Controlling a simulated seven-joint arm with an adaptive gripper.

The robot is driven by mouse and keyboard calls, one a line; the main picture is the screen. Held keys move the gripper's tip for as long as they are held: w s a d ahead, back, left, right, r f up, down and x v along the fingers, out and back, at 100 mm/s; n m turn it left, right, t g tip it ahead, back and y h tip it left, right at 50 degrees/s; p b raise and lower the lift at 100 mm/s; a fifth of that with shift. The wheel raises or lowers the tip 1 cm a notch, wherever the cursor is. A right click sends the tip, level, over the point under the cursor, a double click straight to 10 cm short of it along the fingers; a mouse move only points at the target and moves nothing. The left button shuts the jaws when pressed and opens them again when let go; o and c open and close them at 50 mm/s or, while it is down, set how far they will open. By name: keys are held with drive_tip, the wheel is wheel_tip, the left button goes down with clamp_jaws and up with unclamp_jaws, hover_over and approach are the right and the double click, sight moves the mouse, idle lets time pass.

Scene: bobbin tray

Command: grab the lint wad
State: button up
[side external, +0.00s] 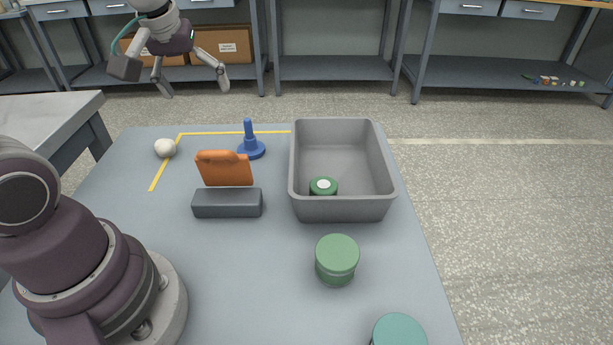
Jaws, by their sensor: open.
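The lint wad, seen as a small white rounded lump (165,148), rests on the grey-blue table at its far left, beside the yellow tape line. My gripper (196,90) is at the top left of the view. Its fingers are spread apart with nothing between them. It hangs in the air above the far end of the table, up and slightly right of the wad in the picture, and does not touch it.
A blue peg (250,142) and an orange piece (224,168) behind a dark grey block (228,203) stand right of the wad. A grey bin (342,209) holds a green bobbin (323,187). A green round container (337,259) and a teal one (400,330) stand nearer.

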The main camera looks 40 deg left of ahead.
drive_tip(key=a+f+n+g+y, duration=0.1)
drive_tip(key=a+f+n, duration=0.2)
drive_tip(key=a, duration=0.2)
drive_tip(key=a+f+n+g, duration=0.2)
drive_tip(key=a+n, duration=0.1)
drive_tip(key=a, duration=0.2)
drive_tip(key=n+g+y, duration=0.1)
drive_tip(key=n+g, duration=0.1)
drive_tip(key=n, duration=0.3)
approach(163, 143)
drive_tip(key=x, duration=1)
drive_tip(key=shift+a+f, duration=0.25)
drive_tip(key=shift+f, duration=0.1)
drive_tip(key=c, duration=0.8)
